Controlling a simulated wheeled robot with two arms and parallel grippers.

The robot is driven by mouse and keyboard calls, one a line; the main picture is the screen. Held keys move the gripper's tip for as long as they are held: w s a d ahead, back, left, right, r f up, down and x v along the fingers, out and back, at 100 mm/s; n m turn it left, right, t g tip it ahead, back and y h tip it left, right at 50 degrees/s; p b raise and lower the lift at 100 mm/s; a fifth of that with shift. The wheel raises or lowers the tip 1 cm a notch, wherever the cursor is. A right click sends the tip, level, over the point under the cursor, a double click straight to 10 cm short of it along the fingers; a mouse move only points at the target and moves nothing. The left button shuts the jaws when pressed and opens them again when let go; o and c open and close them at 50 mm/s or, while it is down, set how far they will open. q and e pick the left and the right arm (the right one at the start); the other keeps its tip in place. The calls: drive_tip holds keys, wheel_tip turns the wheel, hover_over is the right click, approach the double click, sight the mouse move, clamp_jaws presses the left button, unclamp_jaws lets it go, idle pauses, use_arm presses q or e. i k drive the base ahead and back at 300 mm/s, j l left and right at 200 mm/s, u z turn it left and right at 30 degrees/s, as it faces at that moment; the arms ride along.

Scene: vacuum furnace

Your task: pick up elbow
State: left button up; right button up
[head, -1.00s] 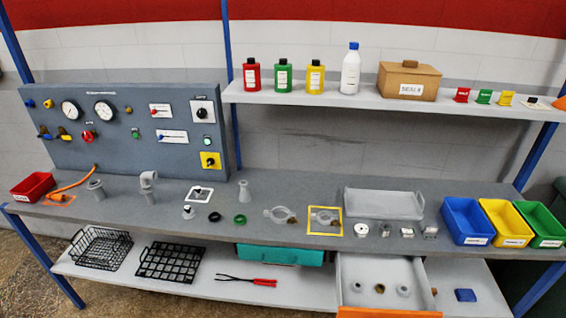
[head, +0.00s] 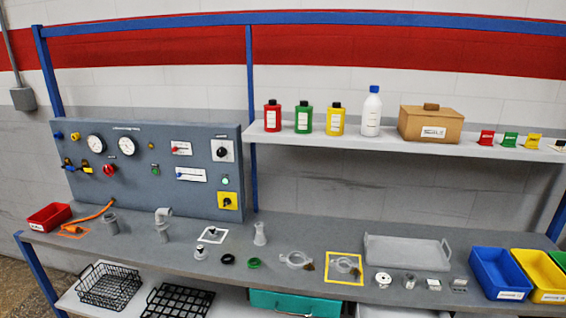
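The elbow, as far as I can tell, is the grey bent pipe fitting (head: 162,218) standing upright on the grey bench top, in front of the control panel. Its bent top end points left. A straight grey fitting (head: 110,222) stands to its left, and a grey cone-shaped piece (head: 260,233) stands to its right. Neither of my grippers shows in the head view.
The control panel (head: 150,165) rises behind the elbow. Rings, clamps and small parts sit right, before a grey tray (head: 405,252). A bottle shelf (head: 390,145) hangs above; black baskets (head: 110,286) sit below.

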sight(169, 212)
drive_tip(key=z, duration=1.15)
drive_tip(key=u, duration=1.85)
drive_tip(key=i, duration=0.75)
drive_tip(key=i+l, duration=0.1)
drive_tip(key=i, duration=0.65)
drive_tip(key=u, duration=0.05)
